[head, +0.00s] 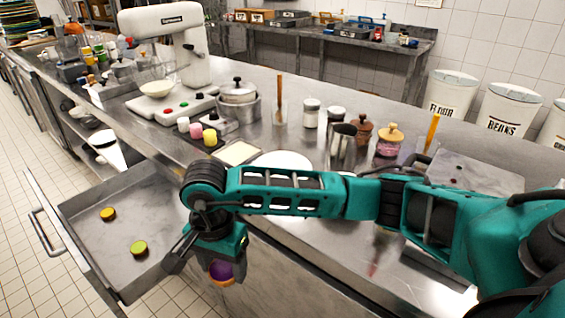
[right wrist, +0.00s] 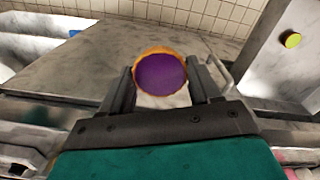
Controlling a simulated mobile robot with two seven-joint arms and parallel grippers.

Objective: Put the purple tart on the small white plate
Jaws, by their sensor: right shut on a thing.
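The purple tart (head: 221,271), purple on top with an orange crust, is held in my right gripper (head: 214,262). In the right wrist view the purple tart (right wrist: 161,74) sits between the two fingers, its purple face towards the camera. The gripper is in front of the steel counter, right of the open drawer, below the counter top. A white round plate (head: 284,158) lies on the counter, partly hidden behind my right arm. A further pale rim (head: 346,174) shows beside it, mostly covered, and I cannot tell its size. My left gripper is not in view.
The open drawer (head: 90,193) holds a green tart (head: 139,247) and a yellow tart (head: 108,214). On the counter near the plate stand a square pale tray (head: 239,153), a metal pitcher (head: 343,146), a pot (head: 239,105) and several jars.

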